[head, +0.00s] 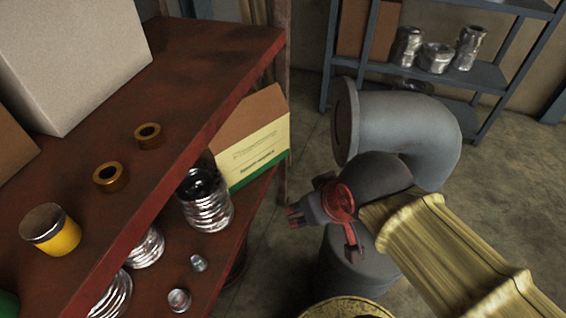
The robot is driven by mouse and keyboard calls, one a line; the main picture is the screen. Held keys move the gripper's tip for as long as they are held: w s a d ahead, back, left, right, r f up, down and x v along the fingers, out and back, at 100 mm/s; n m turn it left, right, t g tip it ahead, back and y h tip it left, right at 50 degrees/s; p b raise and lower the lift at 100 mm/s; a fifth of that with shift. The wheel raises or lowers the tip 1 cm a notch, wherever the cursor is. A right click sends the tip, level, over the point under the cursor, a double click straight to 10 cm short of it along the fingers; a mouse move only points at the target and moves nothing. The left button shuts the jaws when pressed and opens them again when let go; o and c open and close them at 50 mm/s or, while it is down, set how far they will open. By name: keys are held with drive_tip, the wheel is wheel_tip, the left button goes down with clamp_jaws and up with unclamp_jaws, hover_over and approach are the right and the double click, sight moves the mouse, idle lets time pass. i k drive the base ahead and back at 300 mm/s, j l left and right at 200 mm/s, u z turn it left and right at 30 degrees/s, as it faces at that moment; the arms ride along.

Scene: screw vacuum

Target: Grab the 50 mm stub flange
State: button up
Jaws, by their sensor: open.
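I cannot tell for sure which part is the 50 mm stub flange. Two short brass-coloured rings, a nearer one (111,178) and a farther one (149,136), lie on the red upper shelf (185,95). Two small silver fittings, one (198,263) and another (179,300), sit on the lower shelf (225,262). My gripper (294,216) is right of the shelves, in free air, with its fingers pointing left toward them. It is open, with nothing seen between its fingers, and apart from all of these parts.
Silver bellows (207,210) stand on the lower shelf. A yellow can (55,236) and a large pale box (75,55) are on the upper shelf. A printed carton (255,145) stands behind. A grey shelf unit (455,75) is at the back right.

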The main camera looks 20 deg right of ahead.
sight(179, 301)
drive_tip(key=u, duration=1.5)
drive_tip(key=i+j+z, duration=0.1)
drive_tip(key=j+z, duration=0.15)
drive_tip(key=j, duration=0.15)
drive_tip(key=j+z, duration=0.25)
drive_tip(key=j, duration=0.2)
drive_tip(key=i, duration=0.05)
